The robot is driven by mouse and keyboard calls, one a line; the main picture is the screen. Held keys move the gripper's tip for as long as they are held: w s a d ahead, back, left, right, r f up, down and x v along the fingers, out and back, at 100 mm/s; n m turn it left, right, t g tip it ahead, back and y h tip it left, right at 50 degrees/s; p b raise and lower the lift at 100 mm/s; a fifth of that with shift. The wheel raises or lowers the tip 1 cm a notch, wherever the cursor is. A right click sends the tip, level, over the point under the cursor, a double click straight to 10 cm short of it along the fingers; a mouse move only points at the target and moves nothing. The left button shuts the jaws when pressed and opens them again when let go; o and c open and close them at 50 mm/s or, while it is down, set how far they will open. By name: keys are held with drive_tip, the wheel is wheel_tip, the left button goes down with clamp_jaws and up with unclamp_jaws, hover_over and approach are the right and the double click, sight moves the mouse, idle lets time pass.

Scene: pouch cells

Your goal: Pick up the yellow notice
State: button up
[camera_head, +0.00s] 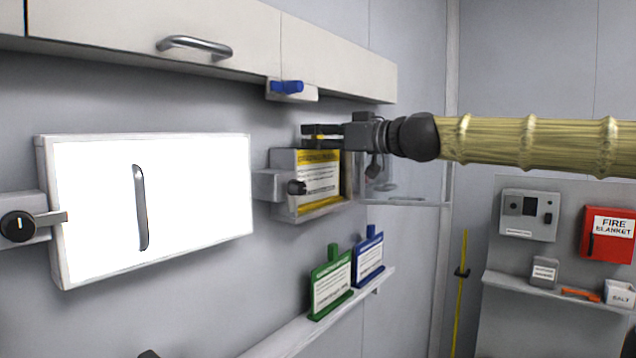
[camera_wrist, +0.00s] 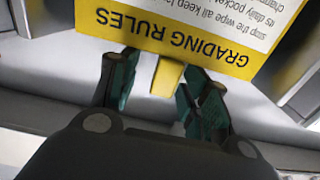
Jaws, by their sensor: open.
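The yellow notice (camera_head: 319,178) is a white card with a yellow header and lower edge, standing in a grey wall holder (camera_head: 283,208). In the wrist view the notice (camera_wrist: 200,28) appears upside down and its header reads "GRADING RULES". A yellow tab (camera_wrist: 167,80) juts from its header edge. My gripper (camera_head: 318,135) is at the notice's top edge, reaching in from the right. In the wrist view my gripper (camera_wrist: 160,72) is open, with one dark green finger on each side of the tab. I see gaps beside the tab; contact is not clear.
A grey bracket with a black knob (camera_head: 296,187) sits before the holder's left side. Cabinets (camera_head: 200,45) and a blue-handled fitting (camera_head: 287,88) are above. A clear shelf (camera_head: 405,202) is to the right. Green (camera_head: 331,285) and blue (camera_head: 368,258) notices stand on a ledge below.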

drive_tip(key=shift+w+a+r, duration=0.15)
drive_tip(key=shift+a, duration=0.05)
drive_tip(key=shift+s+a+r, duration=0.1)
drive_tip(key=shift+s+a, duration=0.05)
drive_tip(key=shift+s, duration=0.1)
drive_tip(key=shift+w, duration=0.2)
drive_tip(key=c, duration=0.4)
drive_tip(key=shift+s, duration=0.15)
clamp_jaws()
